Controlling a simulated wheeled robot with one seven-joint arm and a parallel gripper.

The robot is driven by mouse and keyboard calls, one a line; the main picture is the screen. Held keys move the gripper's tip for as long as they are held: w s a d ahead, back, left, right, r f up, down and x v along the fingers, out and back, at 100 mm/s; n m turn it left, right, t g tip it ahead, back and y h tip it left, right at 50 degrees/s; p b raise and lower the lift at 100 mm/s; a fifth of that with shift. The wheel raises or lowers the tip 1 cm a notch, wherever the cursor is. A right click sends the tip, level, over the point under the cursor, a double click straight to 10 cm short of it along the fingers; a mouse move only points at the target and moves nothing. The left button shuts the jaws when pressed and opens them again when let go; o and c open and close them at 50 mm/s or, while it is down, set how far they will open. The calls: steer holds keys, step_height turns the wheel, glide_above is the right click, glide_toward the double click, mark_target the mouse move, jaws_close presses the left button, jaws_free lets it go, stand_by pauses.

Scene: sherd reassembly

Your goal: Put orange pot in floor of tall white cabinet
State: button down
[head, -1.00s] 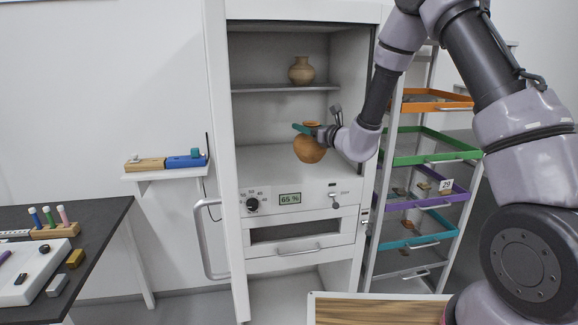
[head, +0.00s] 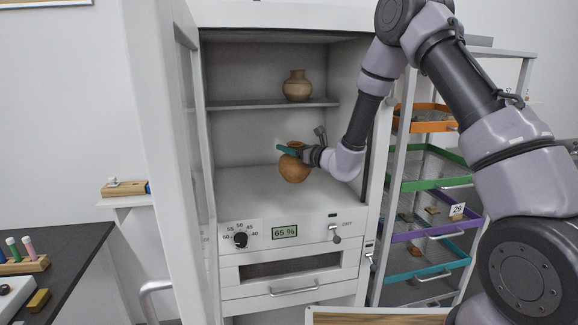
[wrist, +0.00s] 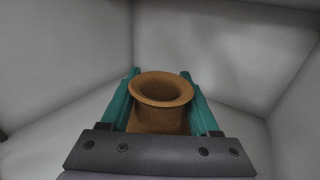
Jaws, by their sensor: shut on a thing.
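The orange pot (head: 294,168) is round with a narrow neck and flared rim. My gripper (head: 290,150) is shut on its neck and holds it upright inside the tall white cabinet (head: 265,283), above the cabinet floor (head: 245,196). In the wrist view the pot's rim (wrist: 161,88) sits between the two teal fingers (wrist: 160,105). The pot looks clear of the floor, but the exact gap is hard to tell. The cabinet door (head: 172,150) stands open on the left.
A tan pot (head: 298,86) stands on the cabinet shelf (head: 270,104) above. A dial (head: 240,239) and a 65 % display (head: 284,232) are on the front panel. A rack with coloured trays (head: 432,182) stands at the right. The cabinet floor looks bare.

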mark_target(290, 160)
steer(key=shift+f, duration=2.25)
steer(key=shift+f, duration=0.15)
steer(key=shift+c, duration=0.6)
jaws_free()
